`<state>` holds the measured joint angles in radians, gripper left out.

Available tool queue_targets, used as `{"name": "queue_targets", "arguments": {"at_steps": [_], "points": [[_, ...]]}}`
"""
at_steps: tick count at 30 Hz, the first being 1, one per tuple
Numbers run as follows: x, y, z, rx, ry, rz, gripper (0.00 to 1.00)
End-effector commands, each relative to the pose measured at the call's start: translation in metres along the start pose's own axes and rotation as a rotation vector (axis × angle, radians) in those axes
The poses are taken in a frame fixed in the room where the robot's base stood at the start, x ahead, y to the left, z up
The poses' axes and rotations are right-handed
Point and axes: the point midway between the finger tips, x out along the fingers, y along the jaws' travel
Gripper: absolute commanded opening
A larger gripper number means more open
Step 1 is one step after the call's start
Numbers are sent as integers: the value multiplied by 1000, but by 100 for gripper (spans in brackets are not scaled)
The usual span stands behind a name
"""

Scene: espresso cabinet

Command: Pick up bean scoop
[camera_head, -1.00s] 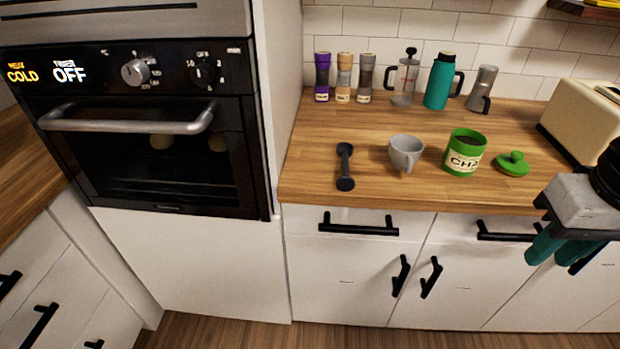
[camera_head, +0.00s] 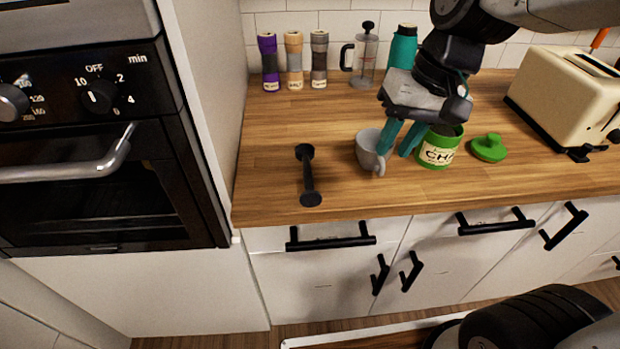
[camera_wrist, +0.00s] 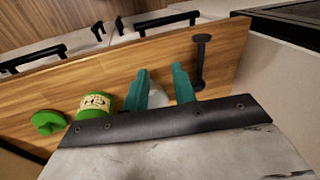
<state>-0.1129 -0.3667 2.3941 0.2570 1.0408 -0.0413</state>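The black bean scoop (camera_head: 308,177) lies on the wooden counter near its front left part. In the wrist view the scoop (camera_wrist: 199,62) lies just to the right of the fingers. My gripper (camera_head: 393,153) is open, with its teal fingers apart and pointing down. It is to the right of the scoop, over or close to the grey cup (camera_head: 368,149). In the wrist view my gripper (camera_wrist: 160,83) has part of the cup behind and between its fingers. I cannot tell whether a finger touches the cup. Nothing is seen held.
The green canister (camera_head: 438,148) stands right of the cup, with its green lid (camera_head: 489,148) beside it. A toaster (camera_head: 568,98) is at the right. Several shakers (camera_head: 294,62) and a french press (camera_head: 365,58) line the wall. The counter around the scoop is clear.

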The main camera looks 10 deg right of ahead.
Motion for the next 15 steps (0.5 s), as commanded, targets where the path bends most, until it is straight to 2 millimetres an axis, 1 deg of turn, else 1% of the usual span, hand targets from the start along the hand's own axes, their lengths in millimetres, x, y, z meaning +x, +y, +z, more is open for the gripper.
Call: {"name": "queue_targets", "arguments": {"at_steps": [1,3,6,10,12,15], "points": [[14,-13,-19,2,-20,-30,27],[31,-29,-41,12,-30,-70,27],[54,-48,-68,30,-40,-112,27],[77,-63,-89,51,-49,-146,27],[84,-68,-96,59,-50,-156,27],[93,-71,-100,65,-52,-163,27]]}}
